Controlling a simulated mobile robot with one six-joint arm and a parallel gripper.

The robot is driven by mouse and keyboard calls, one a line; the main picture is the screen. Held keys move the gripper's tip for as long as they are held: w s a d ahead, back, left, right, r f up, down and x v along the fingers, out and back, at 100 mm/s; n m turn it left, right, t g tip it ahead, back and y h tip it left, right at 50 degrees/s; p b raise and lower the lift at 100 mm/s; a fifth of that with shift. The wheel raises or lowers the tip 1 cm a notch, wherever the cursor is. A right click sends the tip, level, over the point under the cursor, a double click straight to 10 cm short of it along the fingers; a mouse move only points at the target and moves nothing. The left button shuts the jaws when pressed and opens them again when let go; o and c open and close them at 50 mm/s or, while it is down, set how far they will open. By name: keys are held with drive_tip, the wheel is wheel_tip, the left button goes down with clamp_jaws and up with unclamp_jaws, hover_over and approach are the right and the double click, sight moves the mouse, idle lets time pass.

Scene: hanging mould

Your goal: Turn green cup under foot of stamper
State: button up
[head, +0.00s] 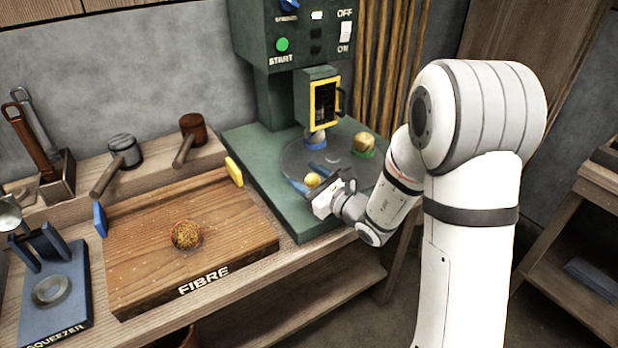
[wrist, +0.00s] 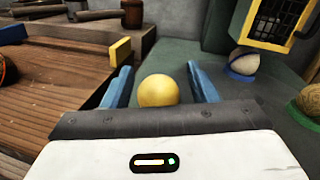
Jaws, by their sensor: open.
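The green stamper (head: 285,95) stands at the back of the bench, with a round grey turntable (head: 335,158) at its base. The green cup (head: 364,152) is at the turntable's right side and holds a tan ball; in the wrist view the green cup (wrist: 298,116) is at the right edge. A blue cup (head: 316,143) with a pale ball sits below the stamper's yellow-framed window (head: 324,104). My gripper (head: 307,178) is open, its blue fingers either side of a yellow round knob (wrist: 158,91), with gaps on both sides. The knob's base is hidden.
Left of the stamper is a wooden FIBRE board (head: 140,255) with a brown fibre ball (head: 186,235) and upright yellow and blue end pieces. A blue squeezer (head: 58,300) and mallets (head: 123,150) are farther left. The stamper's base is clear in front of the turntable.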

drive_tip(key=shift+c, duration=0.4)
clamp_jaws()
drive_tip(key=shift+d, duration=0.25)
drive_tip(key=shift+a+r, duration=0.1)
drive_tip(key=shift+a, duration=0.15)
drive_tip(key=shift+s, duration=0.1)
